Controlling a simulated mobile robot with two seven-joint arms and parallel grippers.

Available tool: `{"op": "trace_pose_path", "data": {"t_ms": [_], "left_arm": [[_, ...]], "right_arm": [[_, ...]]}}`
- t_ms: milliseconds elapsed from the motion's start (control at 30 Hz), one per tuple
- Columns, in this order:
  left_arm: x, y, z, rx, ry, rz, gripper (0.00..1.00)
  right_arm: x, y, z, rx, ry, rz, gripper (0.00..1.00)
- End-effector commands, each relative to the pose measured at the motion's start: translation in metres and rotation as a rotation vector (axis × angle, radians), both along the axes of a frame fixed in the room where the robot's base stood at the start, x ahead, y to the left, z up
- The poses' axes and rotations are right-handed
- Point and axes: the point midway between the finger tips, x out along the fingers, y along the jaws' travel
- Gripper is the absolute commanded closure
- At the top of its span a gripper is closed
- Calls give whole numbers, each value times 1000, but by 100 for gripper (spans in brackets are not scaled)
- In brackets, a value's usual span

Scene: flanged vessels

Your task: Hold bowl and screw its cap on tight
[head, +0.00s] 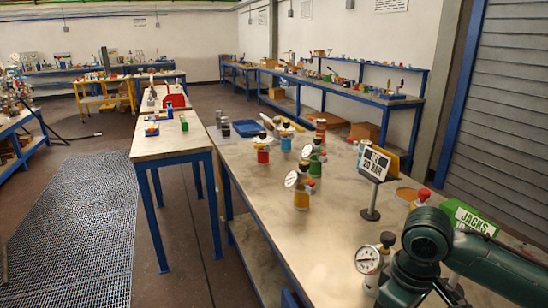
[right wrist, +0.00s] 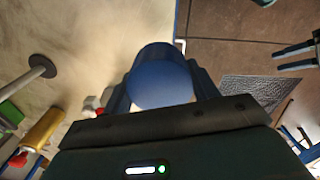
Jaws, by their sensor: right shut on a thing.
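My right gripper (right wrist: 160,92) is shut on a smooth blue round piece (right wrist: 160,80), with one finger on each side of it. Only its blunt end and part of its side show; I cannot tell whether it is the bowl or the cap. In the head view my right arm comes in at the lower right, and its gripper and the blue piece are out of sight. Two dark parallel prongs at the right edge of the right wrist view look like my left gripper (right wrist: 292,57), apart with nothing between them. The head view shows no left arm.
The workbench (head: 330,235) holds several gauge-topped fittings, one gauge (head: 368,260) close to my right arm. A sign on a stand (head: 373,165) and a green box (head: 468,218) are nearby. The bench's front left part is clear. A narrower table (head: 170,148) stands left.

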Motion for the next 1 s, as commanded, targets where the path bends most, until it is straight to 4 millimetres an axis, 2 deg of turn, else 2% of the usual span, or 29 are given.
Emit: {"op": "trace_pose_path", "data": {"t_ms": [200,400,567,933,1000], "left_arm": [[0,3,6,9,8,5,53],[-2,4,3,15,21,9,53],[-2,5,3,17,21,10,53],[-1,5,4,16,19,11,53],[-1,5,5,16,18,11,59]], "right_arm": [[-7,11,15,-2,0,-385,63],[-11,16,20,-4,-1,-594,63],[-11,17,21,-4,-1,-649,63],[-12,19,20,-2,2,-649,63],[-12,18,20,-2,2,-649,63]]}}
